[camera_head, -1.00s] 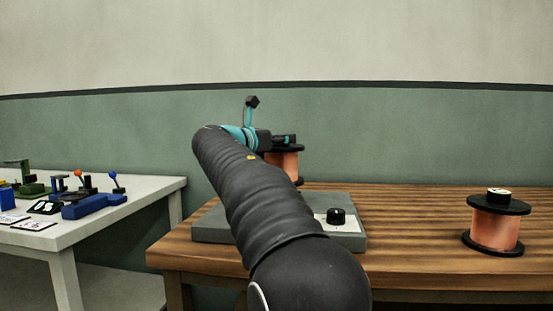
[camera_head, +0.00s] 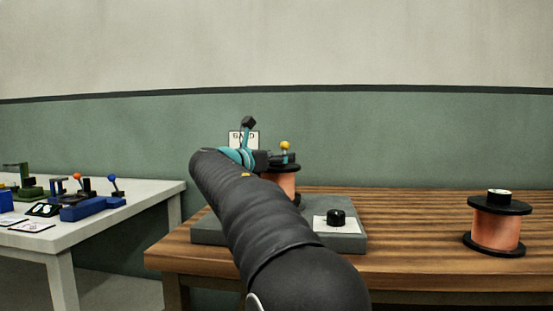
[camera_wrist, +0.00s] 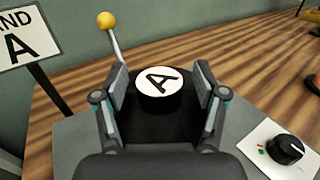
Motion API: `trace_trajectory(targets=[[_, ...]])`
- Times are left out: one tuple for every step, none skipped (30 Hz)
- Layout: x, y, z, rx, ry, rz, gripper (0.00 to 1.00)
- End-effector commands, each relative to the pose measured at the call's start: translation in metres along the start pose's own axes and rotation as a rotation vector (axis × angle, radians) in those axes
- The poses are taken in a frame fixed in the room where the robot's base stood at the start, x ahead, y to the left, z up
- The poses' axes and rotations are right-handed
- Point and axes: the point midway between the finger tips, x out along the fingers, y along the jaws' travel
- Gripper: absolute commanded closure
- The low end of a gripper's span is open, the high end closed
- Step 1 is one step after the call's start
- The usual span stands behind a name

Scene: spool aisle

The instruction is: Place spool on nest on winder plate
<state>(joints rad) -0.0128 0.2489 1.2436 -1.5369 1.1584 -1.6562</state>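A copper spool (camera_head: 287,184) with black flanges stands upright at the grey winder plate (camera_head: 206,229), partly behind my arm. In the wrist view its white cap marked A (camera_wrist: 158,80) sits between my fingers, above the dark flange. My gripper (camera_wrist: 163,82) is open around the cap, with a gap on each side; it also shows in the head view (camera_head: 280,158). The nest is hidden, so I cannot tell how the spool's base sits on it. The plate carries a black knob (camera_head: 336,216) on a white label.
A second copper spool (camera_head: 497,228) stands on the wooden table (camera_head: 420,215) at right. A yellow-ball lever (camera_wrist: 106,20) and a sign with A (camera_wrist: 17,45) stand beside the nearer spool. A white table (camera_head: 160,186) with blue and green devices is at left.

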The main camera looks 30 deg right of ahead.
Motion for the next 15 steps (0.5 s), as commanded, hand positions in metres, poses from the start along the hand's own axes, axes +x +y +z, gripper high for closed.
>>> trace_trajectory(targets=[[0.000, 0.000, 0.000, 0.000, 0.000, 0.000, 0.29], [0.000, 0.000, 0.000, 0.000, 0.000, 0.000, 0.29], [0.000, 0.000, 0.000, 0.000, 0.000, 0.001, 0.29], [0.000, 0.000, 0.000, 0.000, 0.000, 0.001, 0.29], [0.000, 0.000, 0.000, 0.000, 0.000, 0.001, 0.29], [-0.001, 0.000, 0.000, 0.000, 0.000, 0.001, 0.29], [-0.002, 0.000, 0.000, 0.000, 0.000, 0.001, 0.29], [-0.003, 0.001, 0.000, 0.000, 0.000, 0.001, 0.29], [-0.006, 0.000, 0.000, 0.000, 0.000, 0.001, 0.29], [-0.009, 0.000, 0.001, 0.000, 0.000, 0.001, 0.29], [-0.013, 0.000, 0.001, 0.001, 0.000, 0.002, 0.29], [-0.019, 0.001, 0.001, 0.001, 0.000, 0.004, 0.29], [-0.024, 0.001, 0.001, 0.000, 0.000, 0.005, 0.29], [-0.029, 0.001, 0.001, 0.000, 0.000, 0.004, 0.29], [-0.037, 0.001, 0.001, 0.000, 0.000, 0.005, 0.29]])
